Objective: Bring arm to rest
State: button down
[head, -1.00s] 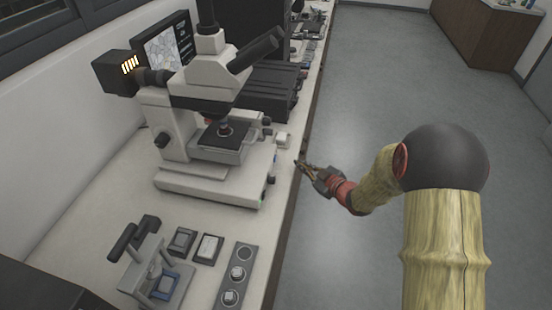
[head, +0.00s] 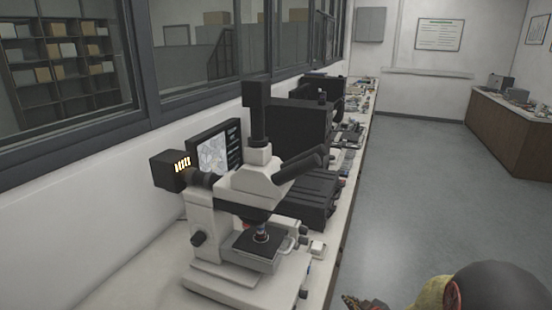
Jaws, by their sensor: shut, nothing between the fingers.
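My gripper (head: 352,301) shows only in part at the bottom edge of the head view, right of the bench's front edge. It is shut and I see nothing held in it. My arm (head: 490,290) shows at the bottom right, mostly cut off by the frame. The gripper is over the floor, apart from the white microscope (head: 205,219) on the bench.
The microscope stands near the front of the long bench (head: 130,291), with a screen (head: 214,152) behind it and black equipment boxes (head: 303,195) farther back. A brown counter (head: 500,127) stands at the far right. The grey floor (head: 415,200) between is clear.

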jog(key=s+d+f+m+g+h, duration=0.2)
jog(key=s+d+m+g+h, duration=0.1)
jog(key=s+d, duration=0.35)
jog(key=s+r+m+g+h, duration=0.2)
jog(key=s+r+m+g, duration=0.2)
jog(key=s+r, duration=0.55)
jog(key=s+a+r+t+y, duration=0.1)
jog(key=s+a+r, duration=0.5)
jog(key=s+r, duration=0.2)
jog(key=s+a+r+m+y, duration=0.1)
jog(key=s+a+r, duration=0.6)
jog(key=r, duration=0.5)
jog(key=shift+s+r+t+p, duration=0.2)
jog(key=shift+s+t+p, duration=0.2)
jog(key=shift+s, duration=0.85)
